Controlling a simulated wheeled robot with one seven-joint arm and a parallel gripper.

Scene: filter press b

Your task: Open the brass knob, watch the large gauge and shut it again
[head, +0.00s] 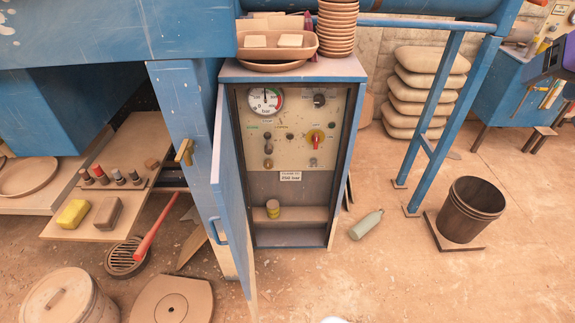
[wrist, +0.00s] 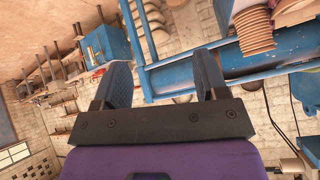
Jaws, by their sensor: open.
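The large gauge (head: 265,101), with a white dial and coloured arc, sits at the upper left of the cream panel (head: 291,159) inside the open blue cabinet. Its needle points roughly upward. A small brass-coloured knob (head: 268,163) shows low on the panel's left, below a dark lever; I cannot tell for certain that it is the brass knob. A brass-coloured fitting (head: 184,152) is also on the blue post left of the cabinet. My gripper (wrist: 163,62) is open and empty in the wrist view, away from the panel.
The cabinet door (head: 228,190) stands open on the left side. A bottle (head: 366,224) and a bucket (head: 471,209) are on the floor at right. Floor before the cabinet looks mostly clear.

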